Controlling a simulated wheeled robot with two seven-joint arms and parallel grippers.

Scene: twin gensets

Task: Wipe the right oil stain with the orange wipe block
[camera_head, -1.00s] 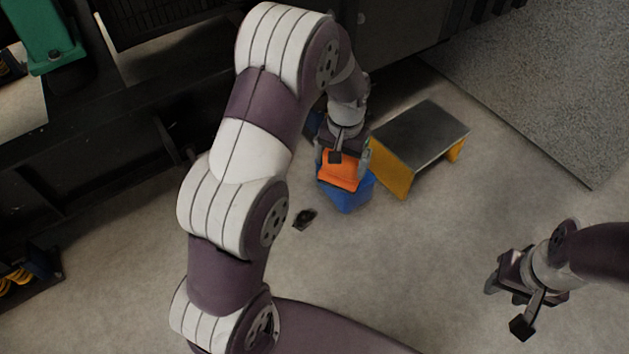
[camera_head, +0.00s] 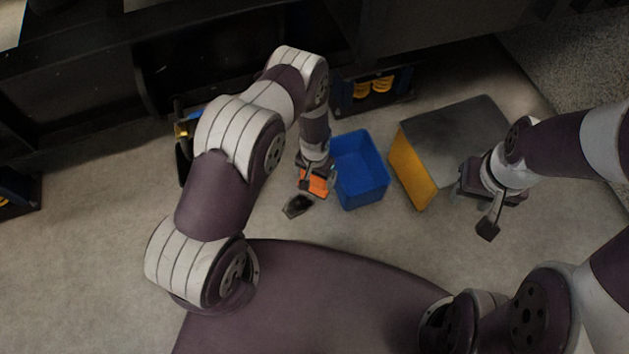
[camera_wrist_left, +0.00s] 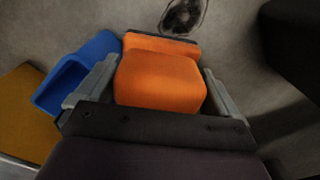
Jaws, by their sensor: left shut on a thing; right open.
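The orange wipe block (camera_head: 313,184) is held in my left gripper (camera_head: 317,180), just left of the blue bin. In the left wrist view the orange block (camera_wrist_left: 160,80) sits between the two grey fingers of the gripper (camera_wrist_left: 158,92). A dark oil stain (camera_head: 298,206) lies on the floor just below and left of the block in the head view. It also shows at the top of the left wrist view (camera_wrist_left: 184,16), beyond the block and apart from it in the picture. I cannot tell the block's height above the floor. My right gripper (camera_head: 484,186) is open and empty.
An open blue bin (camera_head: 366,190) stands right of my left gripper. A yellow-sided step with a dark top (camera_head: 450,130) stands between the bin and my right gripper. Dark machine frames (camera_head: 230,50) line the back. Bare floor lies to the left.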

